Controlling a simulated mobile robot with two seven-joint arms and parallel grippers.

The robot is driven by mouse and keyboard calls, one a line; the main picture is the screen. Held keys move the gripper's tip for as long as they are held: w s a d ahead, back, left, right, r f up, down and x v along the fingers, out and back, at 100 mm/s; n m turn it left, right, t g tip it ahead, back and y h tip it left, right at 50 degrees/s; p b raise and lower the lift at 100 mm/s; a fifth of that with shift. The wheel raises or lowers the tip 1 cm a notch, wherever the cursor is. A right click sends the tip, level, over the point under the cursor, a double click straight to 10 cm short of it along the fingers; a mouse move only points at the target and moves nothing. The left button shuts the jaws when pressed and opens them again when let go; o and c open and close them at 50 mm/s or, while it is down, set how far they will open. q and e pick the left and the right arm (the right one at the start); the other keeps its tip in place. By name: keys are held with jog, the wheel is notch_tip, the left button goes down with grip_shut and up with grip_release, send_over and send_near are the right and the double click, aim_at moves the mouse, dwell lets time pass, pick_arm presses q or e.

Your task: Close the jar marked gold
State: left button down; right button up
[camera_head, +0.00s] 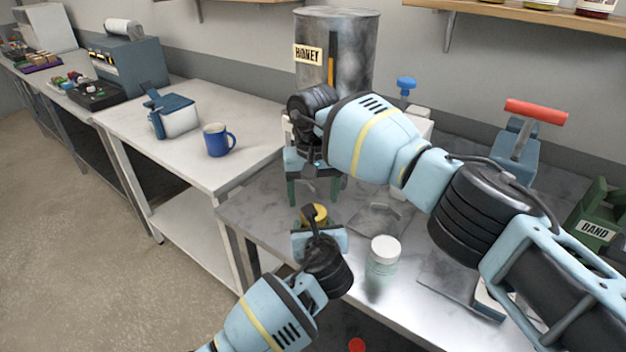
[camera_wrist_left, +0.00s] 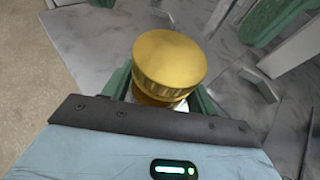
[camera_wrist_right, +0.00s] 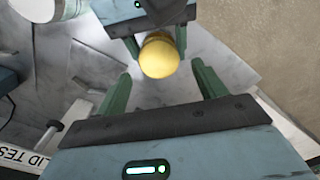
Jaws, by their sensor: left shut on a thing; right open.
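A jar with a gold lid (camera_head: 315,213) is above the front left of the steel bench. My left gripper (camera_head: 317,228) is shut on the jar, below the lid. In the left wrist view the gold lid (camera_wrist_left: 168,62) sits on top, with a gold-brown band under it; I cannot tell if it is screwed tight. The glass is mostly hidden. My right gripper (camera_head: 313,190) is open and points down above the lid. In the right wrist view the gold lid (camera_wrist_right: 159,58) is between and beyond the open green fingers, apart from both.
A white-lidded glass jar (camera_head: 383,252) stands right of my left gripper. A grey honey drum (camera_head: 345,75) stands behind my right gripper. A red-handled press (camera_head: 525,130) and green crate (camera_head: 600,215) are to the right. A blue mug (camera_head: 215,140) is on the white table.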

jog(key=shift+f, duration=1.9)
jog(key=c, duration=1)
jog(key=m, duration=0.7)
jog(key=shift+a, duration=0.1)
jog(key=m, duration=0.6)
jog(key=o, duration=1.1)
jog(key=shift+w, duration=0.1)
jog(key=shift+c, duration=0.2)
jog(key=shift+d, duration=0.2)
